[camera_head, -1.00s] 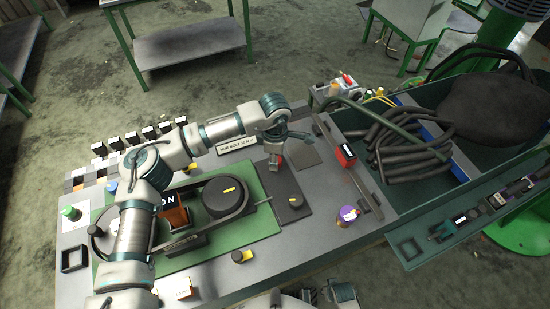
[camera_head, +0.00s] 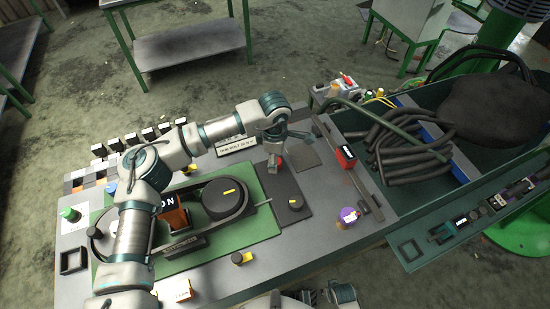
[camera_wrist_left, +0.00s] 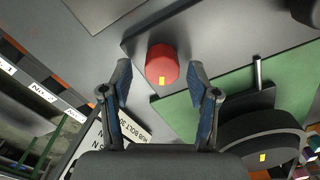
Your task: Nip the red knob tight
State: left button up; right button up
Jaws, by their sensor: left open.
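The fingers are open, with gaps on both sides of the knob. In the head view my left gripper (camera_head: 273,160) points down over the knob (camera_head: 280,160), which it mostly hides.
A black round wheel (camera_head: 226,197) with a yellow mark stands on a green plate (camera_head: 262,222). A black knob (camera_head: 295,202) is on the dark plate.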

pick_arm(q)
notch_tip(320, 180, up, 11)
dwell(0.3)
jog(key=shift+w, duration=0.1)
dwell(0.4)
